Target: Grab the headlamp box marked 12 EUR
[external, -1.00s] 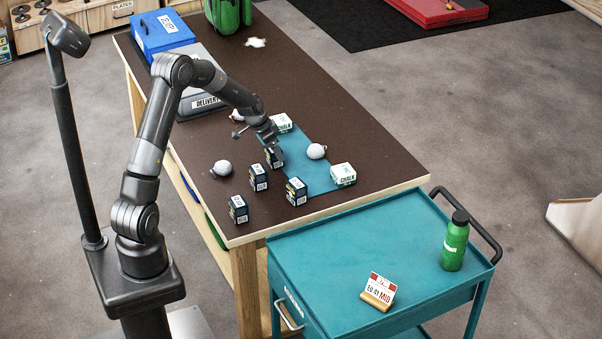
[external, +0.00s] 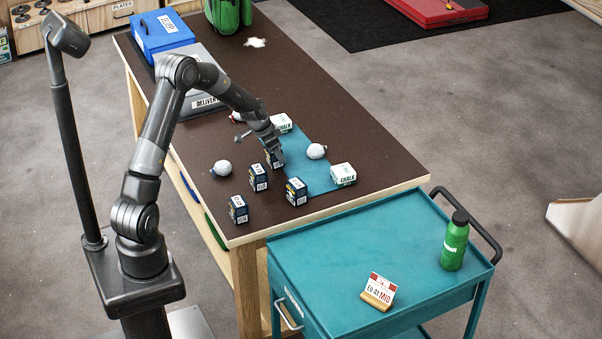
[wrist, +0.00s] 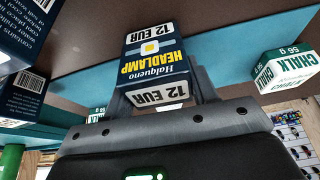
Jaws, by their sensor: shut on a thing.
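The headlamp box marked 12 EUR (wrist: 155,62) is dark blue with yellow and white print. It fills the middle of the wrist view, between the two fingers of my gripper (wrist: 157,92). My gripper (external: 272,150) is shut on this box. In the external view the held box (external: 274,162) is partly hidden by the gripper, at the left edge of the teal strip on the brown table. I cannot tell whether its base touches the table. Three similar dark boxes stand near it: one just below-left (external: 258,177), one below-right (external: 296,191), one at the near edge (external: 238,209).
White chalk boxes stand behind (external: 281,123) and to the right (external: 343,174). Round white chalk balls lie left (external: 222,168) and right (external: 316,151). A grey delivery case (external: 205,92) is farther back. A teal cart (external: 340,245) with a green bottle (external: 455,243) stands in front.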

